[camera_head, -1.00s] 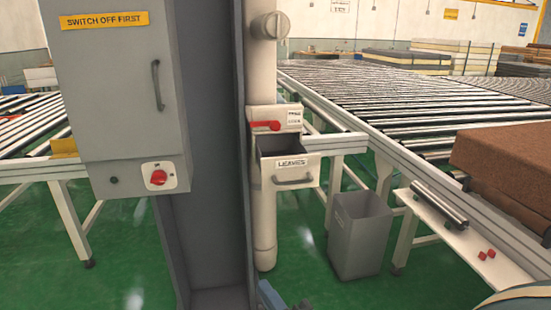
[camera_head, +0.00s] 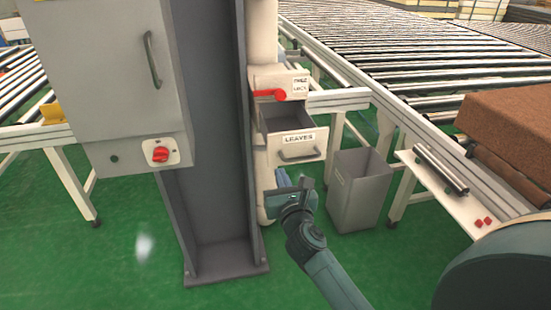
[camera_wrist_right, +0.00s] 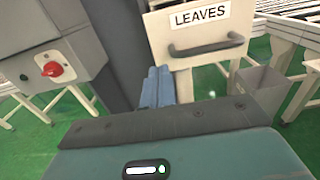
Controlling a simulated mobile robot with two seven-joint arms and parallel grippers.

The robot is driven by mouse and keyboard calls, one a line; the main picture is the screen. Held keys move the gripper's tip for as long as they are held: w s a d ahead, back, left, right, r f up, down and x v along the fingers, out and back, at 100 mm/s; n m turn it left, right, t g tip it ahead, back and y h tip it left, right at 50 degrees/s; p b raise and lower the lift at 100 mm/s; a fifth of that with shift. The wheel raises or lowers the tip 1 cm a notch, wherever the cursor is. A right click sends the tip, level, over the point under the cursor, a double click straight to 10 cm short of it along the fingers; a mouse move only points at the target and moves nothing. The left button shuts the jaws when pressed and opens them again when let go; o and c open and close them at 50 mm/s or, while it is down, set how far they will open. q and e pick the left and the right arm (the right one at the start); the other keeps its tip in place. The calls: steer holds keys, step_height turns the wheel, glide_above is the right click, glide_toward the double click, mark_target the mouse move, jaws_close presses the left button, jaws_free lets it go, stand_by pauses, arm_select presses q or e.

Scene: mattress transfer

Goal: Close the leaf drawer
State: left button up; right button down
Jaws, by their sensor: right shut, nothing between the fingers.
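The leaf drawer (camera_head: 299,146), a pale box front labelled LEAVES with a grey bar handle (camera_head: 298,155), is pulled out from its housing on the pale column. Its dark inside shows from above. In the right wrist view the drawer front (camera_wrist_right: 195,40) and handle (camera_wrist_right: 206,46) are ahead, with the label upright. My right gripper (camera_head: 303,184) is just below and in front of the drawer, apart from the handle as far as I can see. Its fingers (camera_wrist_right: 158,87) are shut and empty. My left gripper is out of view.
A red lever (camera_head: 269,94) sits above the drawer. A grey cabinet with a red switch (camera_head: 160,154) and a dark steel post (camera_head: 212,150) stand left. A grey bin (camera_head: 358,188) stands right, beside the roller conveyor (camera_head: 370,45) and a small shelf (camera_head: 428,178).

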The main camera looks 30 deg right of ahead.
mark_target(273, 153)
steer(key=x, duration=0.7)
